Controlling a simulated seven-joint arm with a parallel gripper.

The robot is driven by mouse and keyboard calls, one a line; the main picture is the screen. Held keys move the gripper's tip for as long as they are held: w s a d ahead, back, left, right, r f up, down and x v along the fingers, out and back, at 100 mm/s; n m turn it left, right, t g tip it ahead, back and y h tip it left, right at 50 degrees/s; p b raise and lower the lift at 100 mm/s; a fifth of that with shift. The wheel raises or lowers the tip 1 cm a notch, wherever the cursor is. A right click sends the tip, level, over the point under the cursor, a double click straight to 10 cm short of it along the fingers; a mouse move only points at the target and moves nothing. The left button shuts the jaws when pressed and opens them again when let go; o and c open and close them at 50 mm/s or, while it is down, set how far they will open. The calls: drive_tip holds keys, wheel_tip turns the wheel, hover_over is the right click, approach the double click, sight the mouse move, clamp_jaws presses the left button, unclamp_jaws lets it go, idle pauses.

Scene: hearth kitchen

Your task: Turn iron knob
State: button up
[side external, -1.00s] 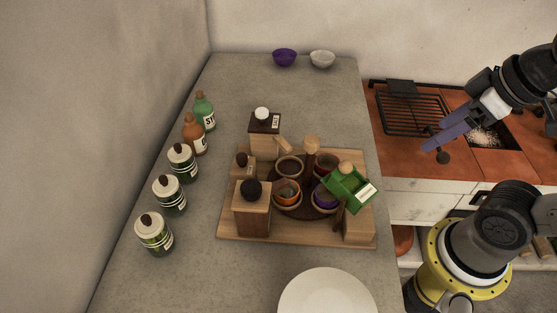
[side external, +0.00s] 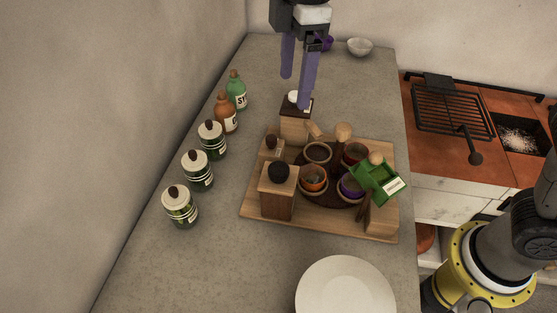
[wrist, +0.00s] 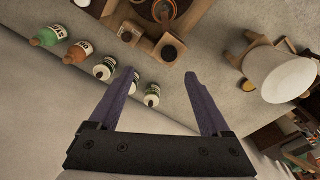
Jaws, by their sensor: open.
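A dark round knob, probably the iron knob (side external: 278,171), sits on a square wooden box (side external: 278,198) at the front left of the wooden board. It also shows in the wrist view (wrist: 169,52), just beyond the fingertips in the picture. A white knob (side external: 292,96) tops another box (side external: 295,122) behind it. My gripper (side external: 296,92) has purple fingers spread wide and empty, pointing down. In the side view it overlaps the white-knobbed box. In the wrist view my gripper (wrist: 162,73) has nothing between its fingers. Its height above the counter is hard to tell.
The board (side external: 320,226) carries several small bowls and a green scoop-like box (side external: 376,182). Several bottles and jars (side external: 198,170) line the left. A white plate (side external: 345,287) lies in front. The stove area (side external: 440,105) is right. The left foreground counter is clear.

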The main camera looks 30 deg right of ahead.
sight(278, 168)
drive_tip(key=shift+n+g, duration=0.3)
drive_tip(key=shift+n, duration=0.1)
drive_tip(key=a+f, duration=0.1)
drive_tip(key=f, duration=0.4)
drive_tip(key=a+f, duration=0.1)
drive_tip(key=f, duration=0.5)
drive_tip(key=a+f, duration=0.1)
drive_tip(key=f, duration=0.5)
drive_tip(key=shift+s+a, duration=0.25)
drive_tip(key=shift+s, duration=0.15)
clamp_jaws()
drive_tip(key=shift+m, duration=0.3)
